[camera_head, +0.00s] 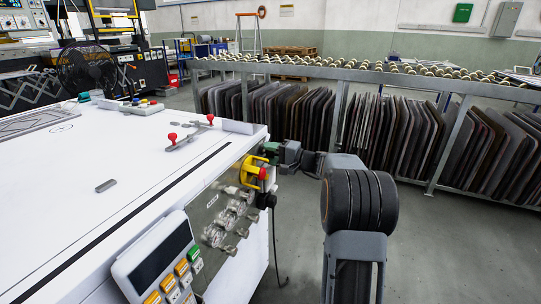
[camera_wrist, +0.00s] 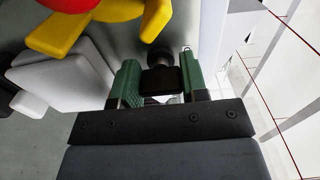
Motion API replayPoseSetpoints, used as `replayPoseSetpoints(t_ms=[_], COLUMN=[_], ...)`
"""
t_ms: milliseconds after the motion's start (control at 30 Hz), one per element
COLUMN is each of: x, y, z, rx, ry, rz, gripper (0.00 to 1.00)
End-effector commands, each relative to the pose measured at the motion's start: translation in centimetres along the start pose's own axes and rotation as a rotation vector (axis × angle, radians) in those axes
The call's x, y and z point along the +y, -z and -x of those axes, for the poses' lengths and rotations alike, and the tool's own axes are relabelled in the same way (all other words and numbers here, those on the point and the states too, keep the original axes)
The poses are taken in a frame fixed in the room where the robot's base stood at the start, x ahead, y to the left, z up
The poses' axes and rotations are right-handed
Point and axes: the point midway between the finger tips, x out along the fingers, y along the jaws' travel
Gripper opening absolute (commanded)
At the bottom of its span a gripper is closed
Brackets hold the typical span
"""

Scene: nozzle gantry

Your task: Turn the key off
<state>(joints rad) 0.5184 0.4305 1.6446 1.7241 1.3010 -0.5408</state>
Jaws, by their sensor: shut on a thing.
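The key shows in the wrist view as a black piece (camera_wrist: 160,79) with a round dark part just beyond it. My gripper (camera_wrist: 161,68) has its two green fingers on either side of the black piece and is shut on it. In the head view my gripper (camera_head: 268,151) is at the upper right end of the machine's side panel, just beyond the yellow and red switch (camera_head: 252,172). The key itself is hidden there. That yellow switch (camera_wrist: 102,13) is close by at the upper left in the wrist view.
Several metal fittings (camera_head: 228,217) stick out of the panel below the switch. A keypad box (camera_head: 158,262) with coloured buttons is nearer. The white machine top (camera_head: 70,185) spreads to the left. A rack of dark panels (camera_head: 400,135) stands behind; grey floor (camera_head: 440,245) is clear at right.

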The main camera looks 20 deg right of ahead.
Motion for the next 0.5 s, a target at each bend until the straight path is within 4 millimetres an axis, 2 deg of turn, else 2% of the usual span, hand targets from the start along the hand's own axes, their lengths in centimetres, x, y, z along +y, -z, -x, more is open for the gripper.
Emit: replayPoseSetpoints(t_ms=[167, 200, 433, 500], x=[0.04, 0.04, 0.03, 0.03], y=[0.00, 0.00, 0.01, 0.01], z=[0.01, 0.01, 0.00, 0.00], rx=[0.000, 0.000, 0.000, 0.000], ry=[-0.001, -0.001, -0.001, -0.001], rz=[0.001, 0.001, 0.000, 0.000], gripper=[0.17, 0.43, 0.65, 0.66])
